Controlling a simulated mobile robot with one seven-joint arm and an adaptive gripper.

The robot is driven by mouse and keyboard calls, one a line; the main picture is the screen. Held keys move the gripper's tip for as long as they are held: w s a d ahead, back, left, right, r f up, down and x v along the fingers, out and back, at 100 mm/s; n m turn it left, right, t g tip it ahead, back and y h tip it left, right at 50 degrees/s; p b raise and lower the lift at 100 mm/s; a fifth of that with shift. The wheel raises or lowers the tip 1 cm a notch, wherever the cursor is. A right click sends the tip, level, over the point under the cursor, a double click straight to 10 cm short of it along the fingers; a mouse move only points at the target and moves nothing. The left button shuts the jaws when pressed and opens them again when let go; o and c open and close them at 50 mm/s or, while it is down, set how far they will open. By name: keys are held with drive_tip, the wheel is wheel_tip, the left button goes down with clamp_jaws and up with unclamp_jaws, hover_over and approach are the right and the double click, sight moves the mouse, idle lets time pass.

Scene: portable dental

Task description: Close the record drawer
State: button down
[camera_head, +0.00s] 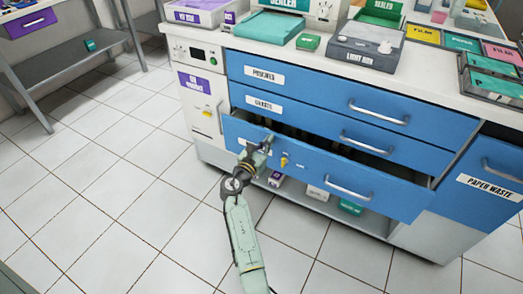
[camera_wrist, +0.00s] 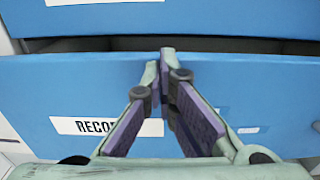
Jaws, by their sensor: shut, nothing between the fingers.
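The record drawer (camera_head: 330,178) is the lowest of three blue drawers in the cabinet, and it is pulled out with a dark gap above its front. In the wrist view its blue front (camera_wrist: 80,90) fills the middle, with a white label starting "RECO" (camera_wrist: 95,126). My gripper (camera_head: 266,142) is at the left part of the drawer front, left of its silver handle (camera_head: 348,190). In the wrist view my gripper (camera_wrist: 167,58) is shut and empty, its fingertips at the front's upper edge. I cannot tell whether they touch it.
Two blue drawers (camera_head: 300,85) above look closed. A paper waste front (camera_head: 485,175) is at the right. Small boxes (camera_head: 318,193) sit on the low shelf under the drawer. The counter (camera_head: 235,42) holds trays and boxes. The tiled floor (camera_head: 110,190) at left is clear.

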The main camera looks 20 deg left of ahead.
drive_tip(key=shift+w+d, duration=0.1)
drive_tip(key=shift+w, duration=1.2)
